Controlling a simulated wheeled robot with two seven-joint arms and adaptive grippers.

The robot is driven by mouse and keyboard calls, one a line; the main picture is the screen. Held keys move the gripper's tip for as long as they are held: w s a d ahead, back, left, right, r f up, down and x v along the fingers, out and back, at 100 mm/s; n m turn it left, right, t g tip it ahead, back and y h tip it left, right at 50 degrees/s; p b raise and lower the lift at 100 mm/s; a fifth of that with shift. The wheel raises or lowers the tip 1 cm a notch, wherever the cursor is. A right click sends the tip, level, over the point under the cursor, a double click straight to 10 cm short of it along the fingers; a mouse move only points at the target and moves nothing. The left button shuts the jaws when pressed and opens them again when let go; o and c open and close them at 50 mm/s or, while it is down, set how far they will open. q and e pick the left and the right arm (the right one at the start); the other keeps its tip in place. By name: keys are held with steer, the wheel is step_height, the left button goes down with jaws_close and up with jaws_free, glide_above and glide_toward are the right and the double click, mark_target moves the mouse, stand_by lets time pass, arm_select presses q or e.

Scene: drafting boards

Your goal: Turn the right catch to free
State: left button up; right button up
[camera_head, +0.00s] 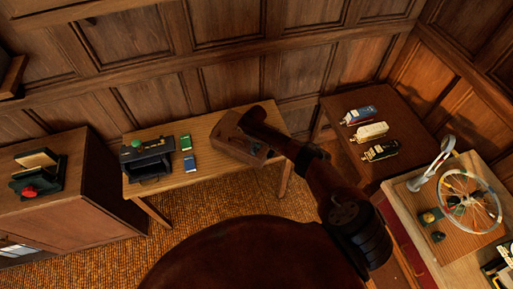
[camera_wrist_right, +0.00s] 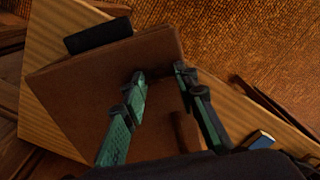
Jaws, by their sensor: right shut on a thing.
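A brown wooden box (camera_head: 230,130) stands at the right end of the light wooden table. My right arm reaches over it from the right, and my right gripper (camera_head: 262,151) is down at the box, small and partly hidden by the arm. In the right wrist view the box (camera_wrist_right: 85,95) fills the middle, with a dark block (camera_wrist_right: 98,35) at its upper edge. The green and black fingers of my right gripper (camera_wrist_right: 160,73) are at the box, on either side of what they hold. The right catch is not clear between them, and its angle cannot be told. My left gripper is out of view.
On the same table are a dark device (camera_head: 146,160) with a green knob, a green box (camera_head: 187,142) and a blue box (camera_head: 190,164). A darker table with several bottles (camera_head: 371,130) and a bench with a spoked wheel (camera_head: 470,202) stand to the right.

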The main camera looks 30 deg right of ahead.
stand_by(0.4)
steer(key=o, duration=1.2)
steer(key=shift+c, duration=0.2)
steer(key=shift+r, duration=0.15)
step_height(320, 180, up, 12)
